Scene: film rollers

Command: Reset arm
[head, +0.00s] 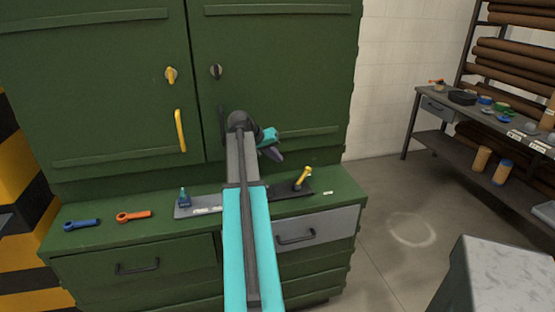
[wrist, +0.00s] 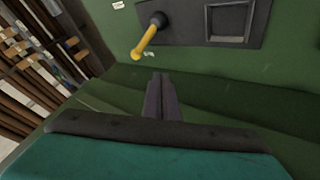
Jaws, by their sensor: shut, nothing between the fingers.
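My arm reaches forward over the green cabinet's counter (head: 95,209). Its turquoise link runs up the middle of the head view. My gripper (head: 276,155) is at the arm's far end, in front of the upper cabinet doors and above the counter. In the wrist view my gripper (wrist: 160,80) shows two dark fingers side by side, shut and empty. They touch nothing that I can see. The arm hides part of the counter and drawers.
A yellow-handled lever (head: 303,178) stands on a dark plate; it also shows in the wrist view (wrist: 147,38). A blue tool (head: 82,224), an orange tool (head: 133,216) and a small teal item (head: 184,197) sit left.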

